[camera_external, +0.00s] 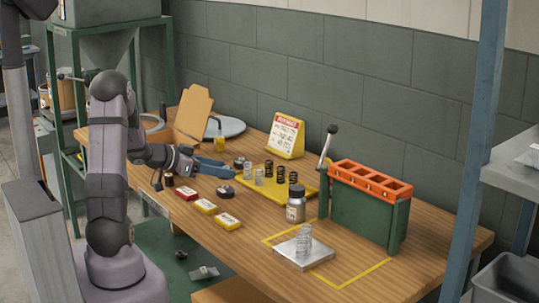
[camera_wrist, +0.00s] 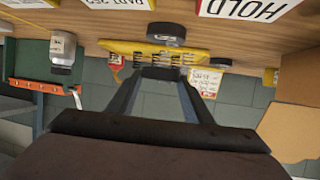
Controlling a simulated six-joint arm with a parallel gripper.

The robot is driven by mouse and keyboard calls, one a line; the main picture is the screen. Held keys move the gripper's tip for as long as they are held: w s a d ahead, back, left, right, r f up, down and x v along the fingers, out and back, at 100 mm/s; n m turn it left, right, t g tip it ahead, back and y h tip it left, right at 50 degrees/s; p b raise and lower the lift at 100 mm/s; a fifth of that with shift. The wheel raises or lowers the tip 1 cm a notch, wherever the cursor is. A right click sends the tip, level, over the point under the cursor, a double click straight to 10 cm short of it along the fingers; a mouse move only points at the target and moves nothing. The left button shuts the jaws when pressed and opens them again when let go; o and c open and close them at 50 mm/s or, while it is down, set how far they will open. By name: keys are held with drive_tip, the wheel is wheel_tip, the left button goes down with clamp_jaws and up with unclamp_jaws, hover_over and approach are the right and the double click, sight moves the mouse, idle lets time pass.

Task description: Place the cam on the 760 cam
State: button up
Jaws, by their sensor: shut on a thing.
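My gripper (camera_external: 212,165) reaches from the left over the table, low beside the yellow spring tray (camera_external: 276,190). In the wrist view its two fingers (camera_wrist: 165,73) stand apart, with a narrow dark piece between their tips. I cannot tell whether this piece is the cam. One dark round disc (camera_external: 226,191) lies on the table in front of the tray; it also shows beyond the fingertips in the wrist view (camera_wrist: 166,32). A second dark disc (camera_external: 239,162) lies behind the fingers. No 760 marking is readable on either disc.
Red (camera_external: 186,193) and yellow cards lie at the front edge. A bottle (camera_external: 296,207), a metal plate (camera_external: 304,258) with a spring and a green fixture with an orange top (camera_external: 370,178) stand to the right. A sign (camera_external: 285,136) and cardboard box are behind.

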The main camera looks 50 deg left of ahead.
sight(220, 189)
drive_tip(key=shift+f+b, duration=0.3)
drive_tip(key=shift+f, duration=1.45)
drive_tip(key=shift+f, duration=0.2)
drive_tip(key=o, duration=1.4)
drive_tip(key=shift+r, duration=0.15)
drive_tip(key=v, duration=1.2)
drive_tip(key=shift+p, duration=0.4)
